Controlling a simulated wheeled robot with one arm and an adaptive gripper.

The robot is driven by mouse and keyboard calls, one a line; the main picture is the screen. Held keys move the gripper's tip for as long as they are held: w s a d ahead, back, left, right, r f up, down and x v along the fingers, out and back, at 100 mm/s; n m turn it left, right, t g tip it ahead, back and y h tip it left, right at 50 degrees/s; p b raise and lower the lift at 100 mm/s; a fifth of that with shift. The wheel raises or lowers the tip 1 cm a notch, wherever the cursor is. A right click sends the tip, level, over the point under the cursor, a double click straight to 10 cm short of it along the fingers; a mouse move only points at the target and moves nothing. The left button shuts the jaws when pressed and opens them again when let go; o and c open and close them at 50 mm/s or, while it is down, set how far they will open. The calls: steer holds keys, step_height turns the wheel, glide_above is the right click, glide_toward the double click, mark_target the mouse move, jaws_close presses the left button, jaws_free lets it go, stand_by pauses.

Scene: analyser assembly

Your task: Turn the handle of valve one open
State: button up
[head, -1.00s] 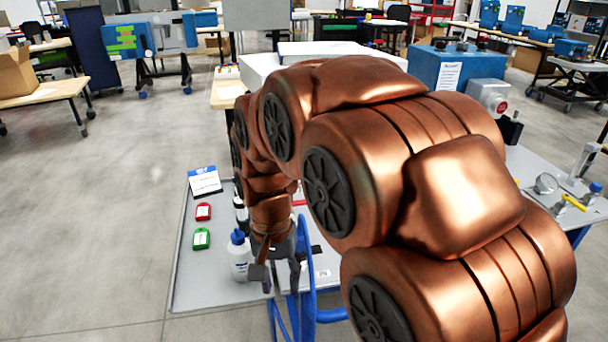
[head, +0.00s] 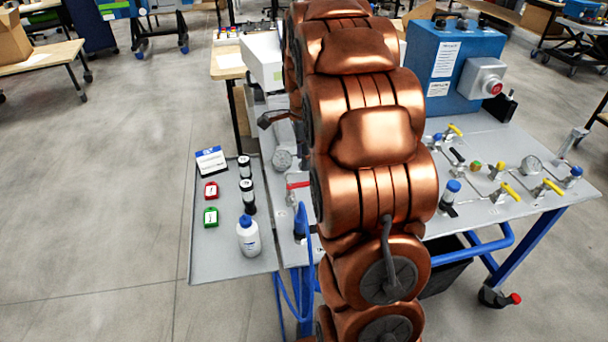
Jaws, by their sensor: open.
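Several small valves with yellow handles sit on the right part of the grey bench panel, among them one at the back (head: 455,130), one in the middle (head: 497,168), one in front (head: 511,191) and one at the right (head: 553,187). A valve with a red handle (head: 298,185) sits left of my arm. I cannot read which is valve one. My gripper (head: 272,119) shows only in part, as dark finger pieces left of my arm above the back of the bench. It is open and touches no handle that I can see. My arm hides the panel's middle.
A blue box (head: 452,65) with a red button stands at the back right. Gauges (head: 531,165) sit on the panel. A white bottle (head: 248,236), black-capped vials, red and green tags and a small card occupy the left shelf (head: 225,265). A blue hose hangs in front.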

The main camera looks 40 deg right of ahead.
mark_target(304, 183)
steer(key=shift+f+p, duration=0.8)
steer(key=shift+f, duration=3.05)
jaws_close()
